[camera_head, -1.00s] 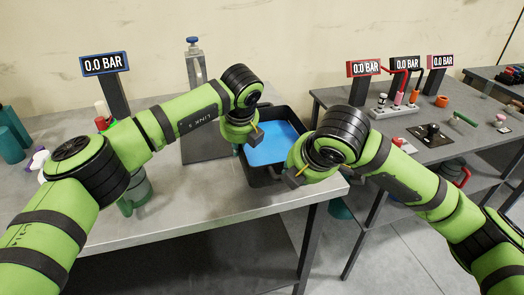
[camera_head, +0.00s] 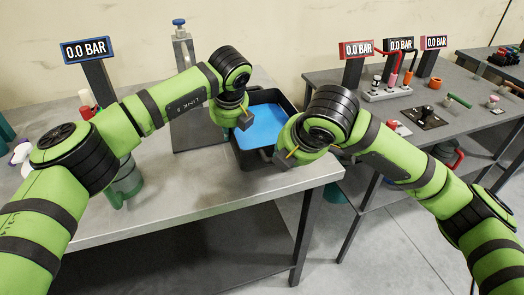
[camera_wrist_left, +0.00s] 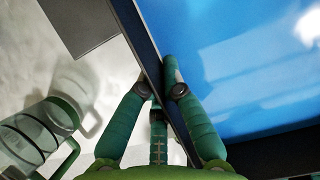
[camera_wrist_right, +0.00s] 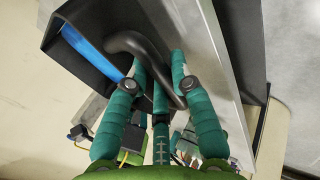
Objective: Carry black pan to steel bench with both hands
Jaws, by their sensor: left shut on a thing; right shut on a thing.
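The black pan (camera_head: 255,158), with blue liquid (camera_head: 262,128) inside, is at the right end of a grey metal-topped bench (camera_head: 200,190). I cannot tell whether it rests on the top or is just above it. My left gripper (camera_head: 243,122) is at the pan's left side; in the left wrist view its fingers (camera_wrist_left: 158,80) are shut on the pan's dark wall (camera_wrist_left: 140,45). My right gripper (camera_head: 288,154) is at the near right side; in the right wrist view its fingers (camera_wrist_right: 159,63) are shut on a curved dark handle (camera_wrist_right: 128,42). My right forearm hides part of the pan.
A second grey bench (camera_head: 440,135) stands to the right, carrying gauges (camera_head: 357,49) and fittings, with a floor gap between. A metal stand (camera_head: 183,45) is behind the pan. The left bench's front middle is bare.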

